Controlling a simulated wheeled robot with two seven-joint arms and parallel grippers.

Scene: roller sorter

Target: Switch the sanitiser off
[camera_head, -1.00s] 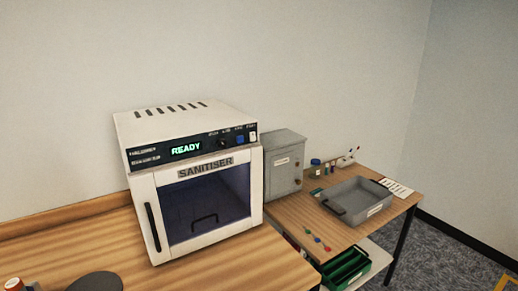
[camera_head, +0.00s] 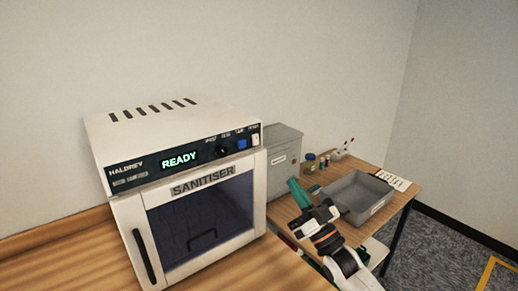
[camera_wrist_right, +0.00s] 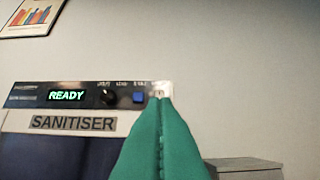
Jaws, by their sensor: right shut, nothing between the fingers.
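The white sanitiser (camera_head: 185,120) stands on the wooden bench, its door shut and its display (camera_head: 180,160) lit with "READY". Its panel has a black knob (camera_head: 222,151), a blue button (camera_head: 242,144) and a small white switch (camera_head: 255,139) at the right end. My right gripper (camera_head: 293,183) is shut and empty, its green fingers to the right of the sanitiser and lower than the panel in the head view. In the right wrist view, the fingertips (camera_wrist_right: 159,100) overlap the lower part of the white switch (camera_wrist_right: 160,89); contact cannot be told. My left gripper is out of view.
A grey cabinet (camera_head: 283,150) stands close to the sanitiser's right side. Beyond it, a lower table holds a grey tray (camera_head: 384,205), small bottles and a white card (camera_head: 397,183). The air in front of the sanitiser door is clear.

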